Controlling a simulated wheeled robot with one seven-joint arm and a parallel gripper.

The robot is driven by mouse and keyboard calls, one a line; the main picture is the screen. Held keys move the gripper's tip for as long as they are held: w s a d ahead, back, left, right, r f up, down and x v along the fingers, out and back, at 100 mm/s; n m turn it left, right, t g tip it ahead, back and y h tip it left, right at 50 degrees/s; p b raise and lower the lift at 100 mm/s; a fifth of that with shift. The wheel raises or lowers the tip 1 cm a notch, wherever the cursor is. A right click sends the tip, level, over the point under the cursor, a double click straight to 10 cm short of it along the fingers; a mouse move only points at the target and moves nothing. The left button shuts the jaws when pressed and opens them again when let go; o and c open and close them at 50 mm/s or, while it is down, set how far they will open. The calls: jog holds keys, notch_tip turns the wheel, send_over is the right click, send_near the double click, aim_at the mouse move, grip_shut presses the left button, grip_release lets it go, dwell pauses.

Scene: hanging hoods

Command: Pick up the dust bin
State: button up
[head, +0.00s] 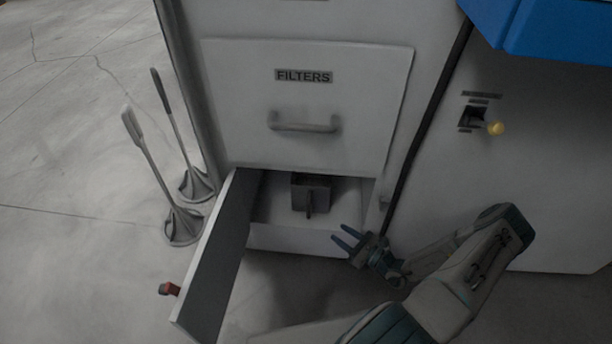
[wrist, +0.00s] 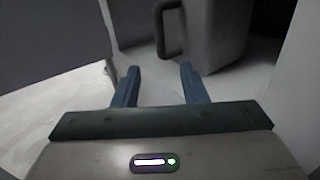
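The dust bin (head: 318,187) is a small grey box with a handle on its front, standing inside the open lower compartment of the cabinet. In the wrist view the bin (wrist: 217,35) is ahead, with its loop handle (wrist: 168,32) toward me. My gripper (head: 341,239) is in front of the compartment, to the right of and nearer than the bin. Its two blue fingers (wrist: 160,72) are apart with nothing between them. The fingers appear short of the handle and not touching it.
A closed FILTERS drawer (head: 306,106) with a bar handle is above. Two grey long-handled stands (head: 184,226) are on the floor at left. A yellow knob (head: 496,128) is on the right panel.

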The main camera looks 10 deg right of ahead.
jog(key=b, duration=0.2)
send_near(309, 211)
jog(key=w+a+f, duration=0.2)
jog(key=w, duration=0.2)
jog(key=b+x, duration=0.1)
jog(key=x, duration=0.1)
jog(key=b+x, duration=0.1)
jog(key=x, duration=0.2)
jog(key=shift+a+r, duration=0.25)
jog(key=shift+w+a+r+b, duration=0.15)
jog(key=shift+w+a+b, duration=0.1)
jog(key=shift+w+b, duration=0.15)
jog(key=shift+r, duration=0.1)
grip_shut()
